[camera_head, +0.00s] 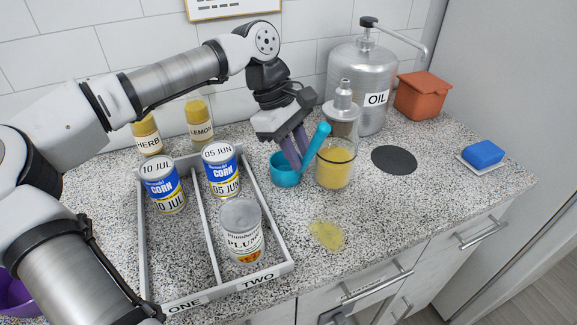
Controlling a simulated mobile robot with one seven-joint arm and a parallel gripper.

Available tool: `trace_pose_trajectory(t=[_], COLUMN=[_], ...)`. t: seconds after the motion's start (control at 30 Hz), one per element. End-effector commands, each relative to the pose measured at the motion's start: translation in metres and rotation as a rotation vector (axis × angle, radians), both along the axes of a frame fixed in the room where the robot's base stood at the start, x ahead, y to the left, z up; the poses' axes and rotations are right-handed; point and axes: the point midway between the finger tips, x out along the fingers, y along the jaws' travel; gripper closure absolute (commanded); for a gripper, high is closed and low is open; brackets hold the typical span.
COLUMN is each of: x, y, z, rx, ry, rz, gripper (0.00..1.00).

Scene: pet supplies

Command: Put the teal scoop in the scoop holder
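The teal scoop (285,172) is at the middle of the counter, right of the two-lane tray. Its round cup is low and its handle slants up to the right. My gripper (298,158) points down at the scoop, its purple fingers over the cup and just left of the handle. The fingers overlap the scoop in this view, so I cannot tell whether they touch or grip it. I cannot identify a scoop holder with certainty; an open glass jar of yellow contents (335,170) stands right beside the scoop.
A tray (285,268) marked ONE and TWO holds cans. Jars stand behind it. A metal bottle (343,103), OIL canister (350,75) and orange container (423,95) stand at the back. A dark disc (394,160), blue block (483,153) and yellow spill (327,235) lie right and front.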

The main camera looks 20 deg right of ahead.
Motion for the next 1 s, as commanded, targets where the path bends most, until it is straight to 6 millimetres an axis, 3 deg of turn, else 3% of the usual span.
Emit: trace_pose_trajectory(t=[0.13,0.4,0.6,1.0], x=[-0.004,-0.005,-0.005,-0.004], y=[-0.005,-0.005,-0.005,-0.005], z=[-0.014,-0.017,-0.017,-0.015], rx=[-0.001,-0.001,-0.001,-0.002], ry=[0.001,0.0,0.0,-0.001], rz=[0.0,0.0,0.0,0.001], gripper=[0.77,0.77,1.0,1.0])
